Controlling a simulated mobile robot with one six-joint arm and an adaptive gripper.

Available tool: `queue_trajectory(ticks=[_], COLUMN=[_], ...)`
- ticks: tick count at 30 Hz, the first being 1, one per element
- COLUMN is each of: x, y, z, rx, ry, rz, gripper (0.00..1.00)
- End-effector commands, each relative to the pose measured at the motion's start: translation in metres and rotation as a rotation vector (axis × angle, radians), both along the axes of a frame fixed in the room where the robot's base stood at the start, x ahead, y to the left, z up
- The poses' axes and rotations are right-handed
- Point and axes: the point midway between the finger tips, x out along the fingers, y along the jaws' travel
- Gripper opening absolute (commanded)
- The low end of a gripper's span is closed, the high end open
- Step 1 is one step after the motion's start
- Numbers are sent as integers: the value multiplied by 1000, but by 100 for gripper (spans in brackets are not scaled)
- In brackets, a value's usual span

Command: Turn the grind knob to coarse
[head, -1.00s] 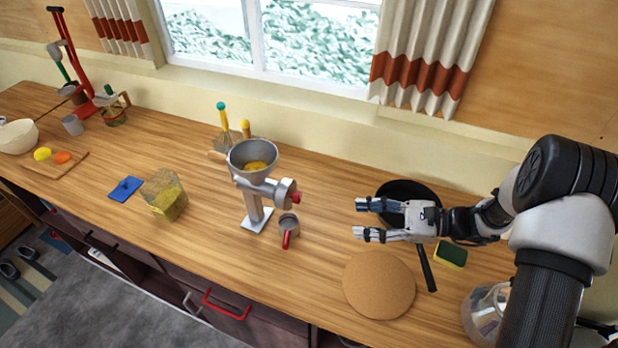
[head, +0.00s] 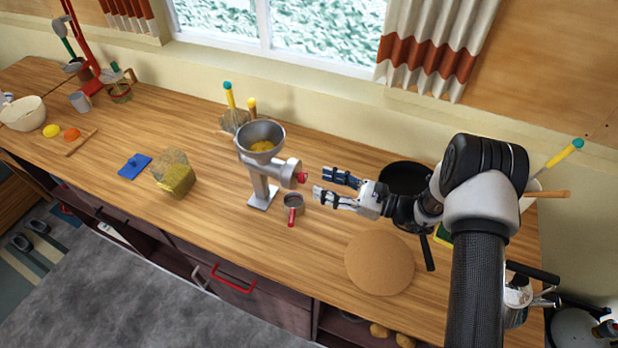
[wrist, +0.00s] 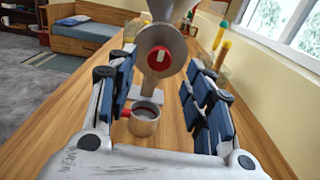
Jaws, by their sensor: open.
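The silver grinder (head: 262,180) stands on the wooden counter with yellow contents in its hopper. Its red grind knob (head: 302,178) is on the right end of the barrel, facing my gripper. In the wrist view the knob (wrist: 158,58) is a red disc with a pale mark near its top, centred beyond the fingers. My gripper (head: 327,185) is open and empty, just right of the knob and apart from it. In the wrist view the two fingers (wrist: 160,105) stand left and right of the line to the knob. A small metal cup with a red handle (head: 293,204) sits below the knob.
A round cork mat (head: 379,263) and a black pan (head: 405,178) lie right of the grinder. Counter between cup and mat is clear.

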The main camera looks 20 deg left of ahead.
Motion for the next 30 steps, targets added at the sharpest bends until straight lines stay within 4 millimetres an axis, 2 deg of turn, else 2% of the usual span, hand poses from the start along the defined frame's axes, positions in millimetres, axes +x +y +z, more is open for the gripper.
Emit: queue_trajectory(ticks=[3,10,21,30], x=[1,4,5,4], y=[25,51,55,55], z=[0,0,0,0], rx=[-1,-1,-1,-1], ry=[1,0,0,0], rz=[4,1,0,0], gripper=[47,47,47,27])
